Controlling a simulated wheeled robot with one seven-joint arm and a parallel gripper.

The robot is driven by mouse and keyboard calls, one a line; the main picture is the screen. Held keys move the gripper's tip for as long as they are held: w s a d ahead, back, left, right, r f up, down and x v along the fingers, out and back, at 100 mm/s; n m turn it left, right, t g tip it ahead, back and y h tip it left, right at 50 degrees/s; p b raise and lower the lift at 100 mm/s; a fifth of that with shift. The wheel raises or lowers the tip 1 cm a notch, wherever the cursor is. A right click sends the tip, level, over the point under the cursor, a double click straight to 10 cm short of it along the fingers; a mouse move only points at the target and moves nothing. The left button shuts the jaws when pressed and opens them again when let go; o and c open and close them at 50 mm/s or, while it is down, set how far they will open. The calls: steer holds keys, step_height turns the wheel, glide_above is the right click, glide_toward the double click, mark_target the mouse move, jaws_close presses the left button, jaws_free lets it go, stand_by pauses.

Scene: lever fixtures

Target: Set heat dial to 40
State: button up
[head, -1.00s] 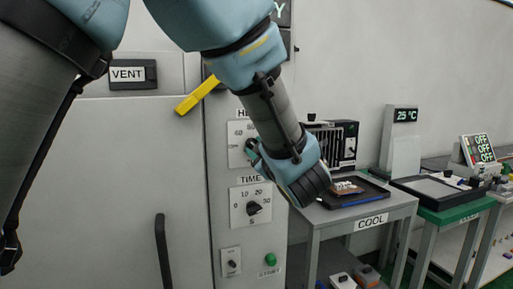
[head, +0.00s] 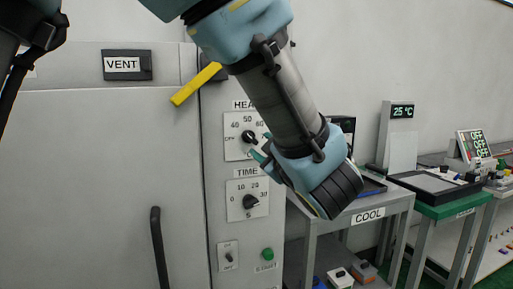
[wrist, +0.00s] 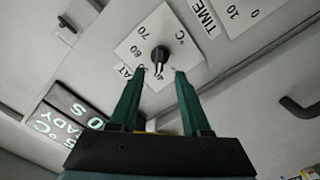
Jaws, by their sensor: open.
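The heat dial is a black knob (head: 249,136) on a white plate marked OFF, 40, 50, 60, on the oven's control panel, partly hidden by my arm. In the wrist view the knob (wrist: 160,54) stands just beyond the fingertips, roughly centred between them. My gripper (wrist: 159,71) is open, its two green fingers apart with nothing between them. In the head view my gripper (head: 260,153) is beside the knob, low and to its right. Which number the knob points to is too small to tell.
The time dial (head: 250,202) sits directly below, with a small switch (head: 230,257) and green start button (head: 267,254) under it. A yellow handle (head: 196,84) juts out at upper left. The COOL table (head: 398,207) stands to the right.

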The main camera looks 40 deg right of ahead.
steer(key=shift+v, duration=1.8)
